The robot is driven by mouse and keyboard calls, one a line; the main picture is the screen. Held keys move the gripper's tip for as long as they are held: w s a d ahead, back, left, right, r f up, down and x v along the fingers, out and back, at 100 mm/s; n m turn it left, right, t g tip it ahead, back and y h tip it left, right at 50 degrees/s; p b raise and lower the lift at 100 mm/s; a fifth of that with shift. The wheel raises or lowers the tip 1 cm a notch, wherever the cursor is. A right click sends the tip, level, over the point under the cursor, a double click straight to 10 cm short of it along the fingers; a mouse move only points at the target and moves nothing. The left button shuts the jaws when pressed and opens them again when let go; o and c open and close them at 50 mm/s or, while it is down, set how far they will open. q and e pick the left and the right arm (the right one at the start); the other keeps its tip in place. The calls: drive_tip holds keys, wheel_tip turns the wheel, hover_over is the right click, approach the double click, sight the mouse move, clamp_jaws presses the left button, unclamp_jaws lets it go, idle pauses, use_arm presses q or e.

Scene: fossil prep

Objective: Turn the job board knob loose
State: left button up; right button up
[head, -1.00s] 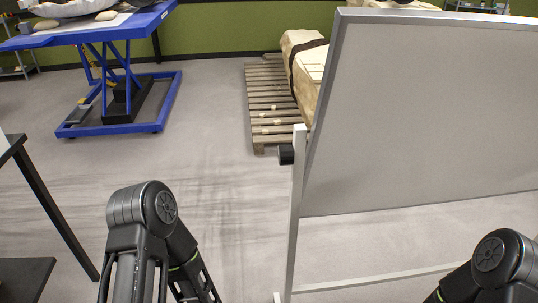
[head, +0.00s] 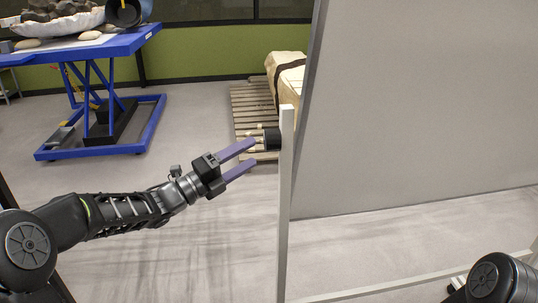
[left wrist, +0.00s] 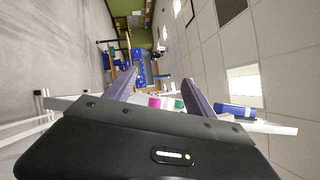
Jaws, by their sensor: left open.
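The job board (head: 430,110) is a large grey tilted panel at the right of the head view, beside a pale upright post (head: 285,210). The black knob (head: 272,138) sticks out leftward from the post near its top. My left gripper (head: 253,153) is open and empty, its two purple fingers pointing right with their tips just left of the knob. I cannot tell whether they touch it. In the left wrist view both fingers of my left gripper (left wrist: 160,78) stand apart; I cannot make out the knob there. My right gripper is out of view.
A wooden pallet (head: 250,100) with a wrapped tan load (head: 288,78) stands behind the post. A blue lift table (head: 105,45) stands at the back left. The board's low rail (head: 400,285) crosses the lower right. Floor between is clear.

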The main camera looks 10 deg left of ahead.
use_arm(q)
drive_tip(key=s+r+m+g+h, duration=0.35)
drive_tip(key=r+m, duration=0.25)
drive_tip(key=m, duration=0.3)
drive_tip(key=m+g+b, duration=0.1)
drive_tip(key=m+g, duration=0.4)
drive_tip(key=m, duration=0.7)
approach(265, 140)
drive_tip(key=x, duration=0.3)
drive_tip(key=shift+w+r+y, duration=0.1)
drive_tip(key=shift+w+y, duration=0.15)
drive_tip(key=shift+y, duration=0.1)
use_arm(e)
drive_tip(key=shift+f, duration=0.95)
use_arm(q)
drive_tip(key=shift+x, duration=1.4)
drive_tip(key=p+x, duration=0.1)
drive_tip(key=x, duration=0.4)
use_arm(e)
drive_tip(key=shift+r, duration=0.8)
